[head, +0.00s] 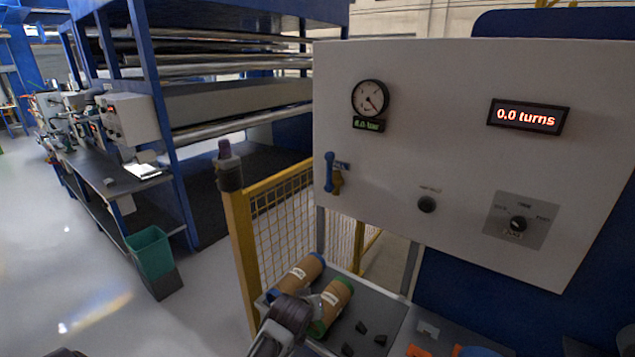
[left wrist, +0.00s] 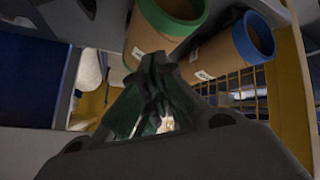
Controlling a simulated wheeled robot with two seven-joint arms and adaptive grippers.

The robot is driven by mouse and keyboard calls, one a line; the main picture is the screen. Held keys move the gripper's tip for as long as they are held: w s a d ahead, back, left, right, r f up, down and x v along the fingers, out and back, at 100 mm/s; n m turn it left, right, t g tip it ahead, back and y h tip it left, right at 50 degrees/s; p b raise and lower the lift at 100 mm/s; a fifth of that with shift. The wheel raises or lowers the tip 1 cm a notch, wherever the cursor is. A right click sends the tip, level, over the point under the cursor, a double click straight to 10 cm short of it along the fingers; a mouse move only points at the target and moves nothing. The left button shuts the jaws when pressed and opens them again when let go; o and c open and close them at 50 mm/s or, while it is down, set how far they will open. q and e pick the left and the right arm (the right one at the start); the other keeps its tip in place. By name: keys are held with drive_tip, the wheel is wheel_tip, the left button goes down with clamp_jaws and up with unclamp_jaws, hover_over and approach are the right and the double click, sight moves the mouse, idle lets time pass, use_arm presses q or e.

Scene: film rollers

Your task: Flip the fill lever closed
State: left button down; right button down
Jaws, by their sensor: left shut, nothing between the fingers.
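The fill lever (head: 329,172) is a blue handle standing upright at the left edge of the grey control panel (head: 400,225), beside a brass valve body (head: 337,183). A small blue label sits to its right. My left gripper (head: 314,298) is low in the head view, well below the lever and apart from it, in front of the cardboard rolls. In the left wrist view its fingers (left wrist: 155,85) are together with nothing held. The lever cannot be made out in the left wrist view. My right gripper is not clearly in view.
A blue-rimmed roll (head: 299,272) and a green-rimmed roll (head: 333,300) lie on the shelf below the panel. A gauge (head: 370,98) reads "6.0 bar"; a display (head: 528,116) reads "0.0 turns". A yellow post (head: 242,260) and mesh fence stand left of the panel.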

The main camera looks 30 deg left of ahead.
use_arm(q)
drive_tip(key=w+a+r+n+t+y, duration=0.2)
drive_tip(key=w+a+r+n, duration=0.2)
drive_tip(key=r, duration=0.6)
drive_tip(key=w+a+r+n+t+y, duration=0.1)
drive_tip(key=w+a+r+n+t, duration=0.2)
drive_tip(key=r, duration=0.8)
drive_tip(key=w+a+r+n+t+y, duration=0.2)
drive_tip(key=w+a+r+n, duration=0.3)
drive_tip(key=w+r+n, duration=0.2)
wheel_tip(320, 180, up, 3)
drive_tip(key=shift+w+a+r+n+t+y, duration=0.2)
drive_tip(key=shift+a+n+t+y, duration=0.1)
drive_tip(key=shift+n, duration=0.8)
